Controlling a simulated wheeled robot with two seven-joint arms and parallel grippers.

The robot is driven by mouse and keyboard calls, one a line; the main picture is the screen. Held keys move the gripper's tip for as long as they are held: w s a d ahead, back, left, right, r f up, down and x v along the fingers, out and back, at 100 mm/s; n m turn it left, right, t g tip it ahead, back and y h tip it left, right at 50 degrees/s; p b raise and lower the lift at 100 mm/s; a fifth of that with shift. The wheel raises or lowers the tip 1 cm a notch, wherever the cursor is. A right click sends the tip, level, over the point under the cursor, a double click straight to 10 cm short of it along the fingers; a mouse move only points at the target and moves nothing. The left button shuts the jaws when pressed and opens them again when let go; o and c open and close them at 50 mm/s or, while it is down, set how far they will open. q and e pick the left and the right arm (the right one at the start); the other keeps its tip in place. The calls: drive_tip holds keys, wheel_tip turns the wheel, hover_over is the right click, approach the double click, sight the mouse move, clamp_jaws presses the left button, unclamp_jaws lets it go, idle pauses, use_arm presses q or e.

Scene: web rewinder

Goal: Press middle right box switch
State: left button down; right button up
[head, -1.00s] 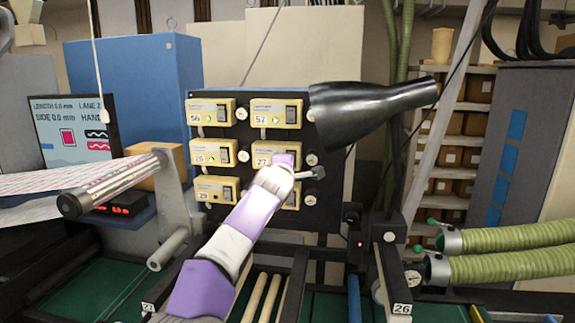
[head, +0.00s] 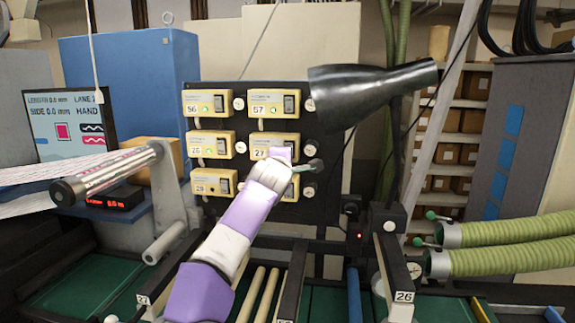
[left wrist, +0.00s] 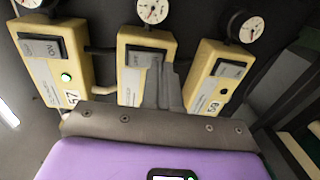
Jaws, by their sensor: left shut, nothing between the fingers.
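The middle right box (head: 259,144) is a yellow switch box marked 27 on a dark upright panel, partly hidden behind my left arm in the head view. In the left wrist view it is the centre box (left wrist: 132,92), with a dark and grey rocker switch (left wrist: 143,60). My left gripper (head: 316,166) is shut and empty, in front of the panel at this box's height. In the left wrist view its grey fingers (left wrist: 162,72) overlap the lower right of the switch. I cannot tell whether they touch it. My right gripper is out of view.
Box 57 (head: 268,110) is above and another box (left wrist: 205,78) is below, close to the gripper. Box 26 (head: 208,144) is at left. A black nozzle (head: 375,88) juts out at upper right. Small round gauges (left wrist: 152,10) stand beside the boxes.

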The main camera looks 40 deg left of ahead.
use_arm(q)
drive_tip(key=f+b+v, duration=0.2)
drive_tip(key=b+v, duration=0.6)
drive_tip(key=v, duration=0.4)
drive_tip(key=shift+s+d+f, duration=0.15)
drive_tip(key=shift+s+f, duration=0.1)
